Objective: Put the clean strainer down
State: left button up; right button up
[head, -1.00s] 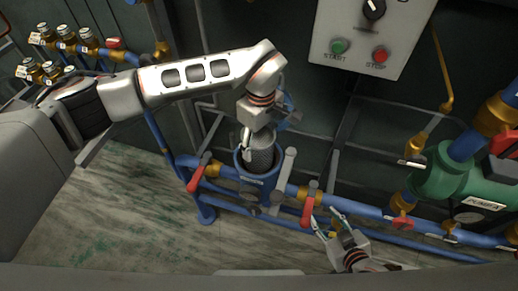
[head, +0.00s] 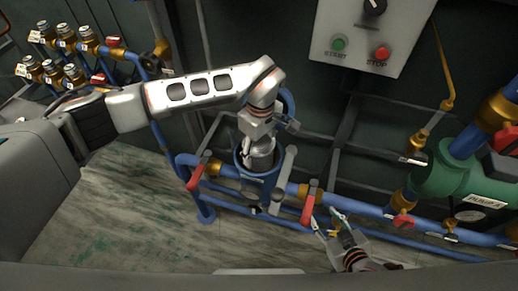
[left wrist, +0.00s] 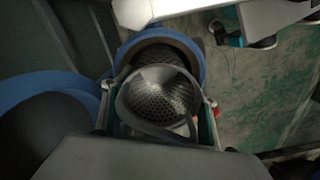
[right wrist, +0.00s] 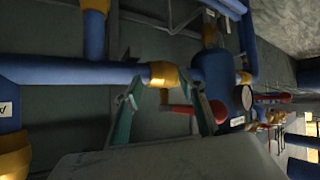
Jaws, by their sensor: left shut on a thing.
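My left gripper (head: 257,142) is shut on the strainer and is over the mouth of the blue housing (head: 257,188). In the left wrist view the strainer (left wrist: 160,92) is a silver perforated basket between the fingers, its open end facing the camera. The housing's blue rim (left wrist: 126,47) shows behind it. In the head view only the strainer's silver upper part (head: 263,150) shows; its lower part is hidden, and I cannot tell how deep it sits. My right gripper (head: 327,222) is open and empty, near a red valve handle (head: 308,209); it also shows in the right wrist view (right wrist: 165,103).
Blue pipes with another red handle (head: 193,180) flank the housing. A green pump (head: 450,175) stands at right. A control box (head: 365,35) with green and red buttons is on the wall above. Several brass valves (head: 65,38) are at upper left. The floor (head: 130,215) at left is clear.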

pick_arm(q)
jog(key=o, duration=0.8)
jog(key=shift+s+a+f, duration=0.1)
jog(key=shift+s+f, duration=0.05)
jog(key=shift+f, duration=0.3)
jog(key=o, duration=0.4)
jog(key=shift+f, duration=0.1)
jog(key=shift+o, duration=0.2)
jog(key=shift+r, duration=0.4)
jog(key=r, duration=1.3)
jog(key=shift+w+d, duration=0.2)
jog(key=shift+d, duration=0.05)
jog(key=shift+f, duration=0.1)
